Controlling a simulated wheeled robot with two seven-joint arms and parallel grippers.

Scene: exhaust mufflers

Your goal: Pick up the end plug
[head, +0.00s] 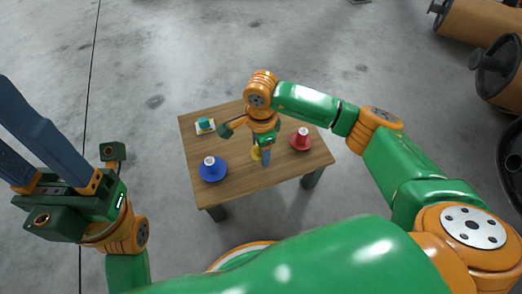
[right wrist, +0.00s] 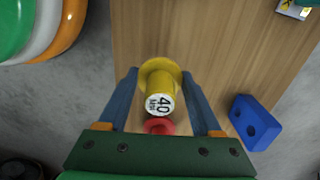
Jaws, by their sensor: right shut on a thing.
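The yellow end plug (right wrist: 161,82) has a wide flange and a white end marked 40. It is between the blue fingers of my right gripper (right wrist: 159,76), which is shut on it. In the head view, my right gripper (head: 265,157) is low over the front of the wooden table, and the yellow plug (head: 255,153) is partly hidden behind it. I cannot tell if the plug touches the tabletop. My left gripper (head: 20,140) is open and empty at the far left, away from the table.
On the table (head: 232,182) are a blue flanged plug (head: 212,171) at front left, a red one (head: 301,139) at right and a teal piece on a pale tray (head: 205,126) at back left. The right wrist view shows a blue block with holes (right wrist: 252,122). Mufflers (head: 478,28) lie at upper right.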

